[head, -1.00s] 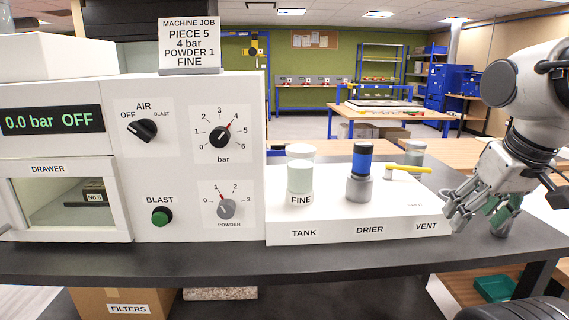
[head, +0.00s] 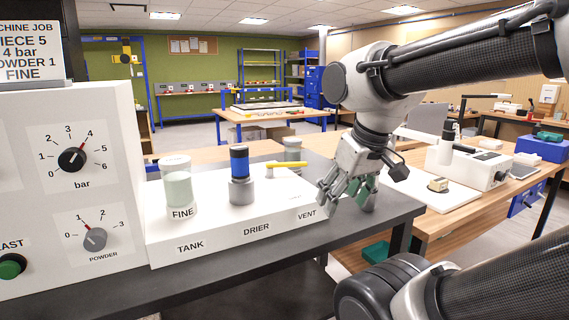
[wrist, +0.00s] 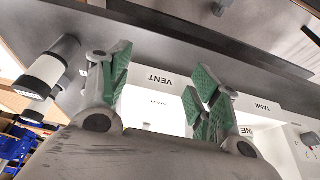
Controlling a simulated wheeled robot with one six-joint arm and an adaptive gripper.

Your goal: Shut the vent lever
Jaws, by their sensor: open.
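The vent lever (head: 288,165) is a yellow bar on a small pale pivot, on top of the white box above the VENT label (head: 307,213). In the head view it lies nearly level, its free end to the right. My gripper (head: 345,200) is open and empty, with fingers pointing down, just right of the lever's free end and apart from it in the picture. In the wrist view my gripper (wrist: 160,85) has its green-padded fingers spread over the VENT end of the box. The lever is mostly hidden there behind the gripper body.
The control panel (head: 60,220) is at left. A wooden bench (head: 455,215) with equipment is at right.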

